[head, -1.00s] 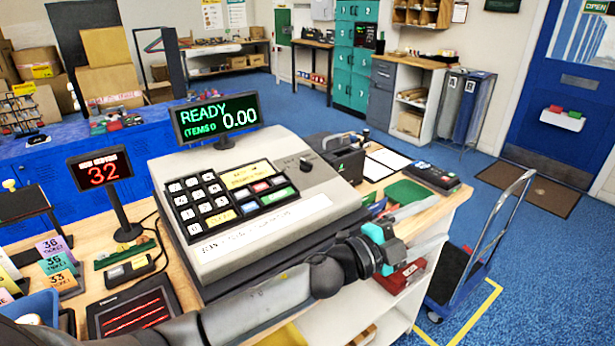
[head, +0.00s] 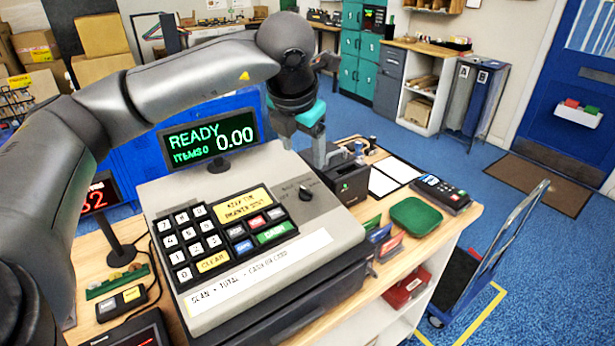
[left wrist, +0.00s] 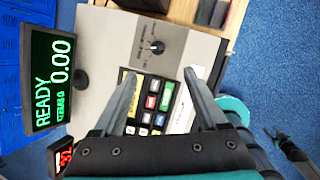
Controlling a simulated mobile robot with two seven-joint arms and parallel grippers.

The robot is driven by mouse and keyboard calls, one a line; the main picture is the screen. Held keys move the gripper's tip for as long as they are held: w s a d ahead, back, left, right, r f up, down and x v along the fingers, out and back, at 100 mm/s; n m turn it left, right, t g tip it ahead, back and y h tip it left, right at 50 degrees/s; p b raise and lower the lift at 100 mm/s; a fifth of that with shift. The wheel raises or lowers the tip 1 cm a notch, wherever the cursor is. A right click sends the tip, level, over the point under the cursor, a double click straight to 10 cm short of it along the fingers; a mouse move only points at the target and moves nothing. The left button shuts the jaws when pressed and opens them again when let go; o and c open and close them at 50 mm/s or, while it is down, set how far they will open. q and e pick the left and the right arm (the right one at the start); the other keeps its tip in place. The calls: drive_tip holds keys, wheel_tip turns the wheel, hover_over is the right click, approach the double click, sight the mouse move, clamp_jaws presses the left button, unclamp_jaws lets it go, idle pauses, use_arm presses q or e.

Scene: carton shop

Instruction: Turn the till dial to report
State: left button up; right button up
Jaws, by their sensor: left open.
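The till (head: 250,290) is a pale grey cash register. Its dial (head: 306,192) is a small black knob on the upper right of its top face, right of the yellow label. Small print lies around the dial, too small to read in full. The display (head: 211,140) reads READY, ITEMS 0, 0.00. My left gripper (head: 303,150) is open and empty, above and behind the dial, pointing down. In the left wrist view the dial (left wrist: 156,47) lies beyond the two spread fingertips (left wrist: 160,73), untouched.
A black printer-like box (head: 345,178), a clipboard (head: 393,173), a green dish (head: 415,215) and a card terminal (head: 442,193) stand right of the till. A red numeral display (head: 98,195) stands left. The space above the keypad (head: 205,240) is clear.

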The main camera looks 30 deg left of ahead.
sight(307, 190)
use_arm(q)
drive_tip(key=x, duration=0.5)
drive_tip(key=p+x, duration=0.1)
drive_tip(key=x, duration=0.9)
drive_tip(key=shift+a+p, duration=0.3)
drive_tip(key=shift+p, duration=0.05)
drive_tip(key=shift+c, duration=0.3)
drive_tip(key=shift+r, duration=0.1)
clamp_jaws()
